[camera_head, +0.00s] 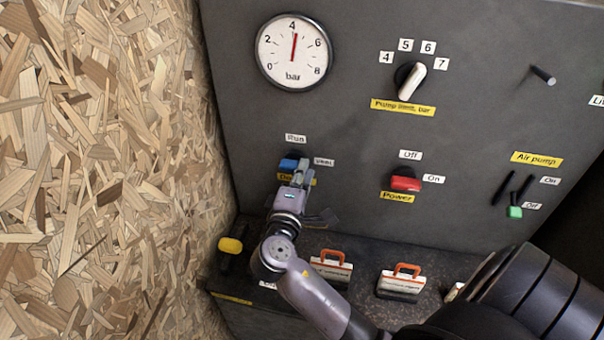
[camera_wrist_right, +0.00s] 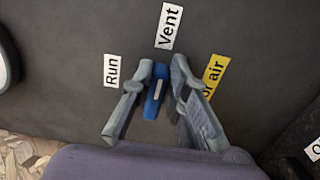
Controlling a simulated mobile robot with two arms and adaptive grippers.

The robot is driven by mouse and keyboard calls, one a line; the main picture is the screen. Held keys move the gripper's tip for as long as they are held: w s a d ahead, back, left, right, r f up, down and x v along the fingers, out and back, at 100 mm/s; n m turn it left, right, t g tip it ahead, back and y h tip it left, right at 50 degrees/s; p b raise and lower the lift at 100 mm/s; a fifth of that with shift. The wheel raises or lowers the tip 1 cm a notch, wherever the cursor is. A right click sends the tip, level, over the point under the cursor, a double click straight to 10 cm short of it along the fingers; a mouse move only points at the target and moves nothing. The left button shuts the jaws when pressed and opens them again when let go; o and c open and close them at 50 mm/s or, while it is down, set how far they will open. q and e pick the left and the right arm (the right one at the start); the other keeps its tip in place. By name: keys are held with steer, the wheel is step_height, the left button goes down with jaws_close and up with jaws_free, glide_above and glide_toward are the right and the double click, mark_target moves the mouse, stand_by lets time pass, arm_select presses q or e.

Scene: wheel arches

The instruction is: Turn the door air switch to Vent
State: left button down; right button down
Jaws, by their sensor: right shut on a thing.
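The door air switch is a small blue handle (camera_head: 288,164) on the grey panel, with a Run label (camera_head: 296,138) above it and a Vent label (camera_head: 324,162) to its right. My right gripper (camera_head: 302,170) is at the switch and partly covers it and the yellow label below. In the right wrist view the two fingers (camera_wrist_right: 163,82) are shut on the blue handle (camera_wrist_right: 153,99), one on each side. The handle's white line points roughly toward the Vent label (camera_wrist_right: 169,26), and the Run label (camera_wrist_right: 111,71) is off to the left. My left gripper is not in view.
A red power switch (camera_head: 405,184) is to the right on the panel, with a pump limit knob (camera_head: 411,80) above it. A gauge (camera_head: 293,52) is at top left. Orange-handled items (camera_head: 331,266) stand on the ledge below. A chipboard wall (camera_head: 100,150) is close on the left.

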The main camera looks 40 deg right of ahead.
steer(key=shift+f, duration=0.1)
steer(key=c, duration=1.6)
jaws_free()
steer(key=shift+o, duration=0.2)
steer(key=v, duration=1.2)
steer(key=shift+s, duration=0.1)
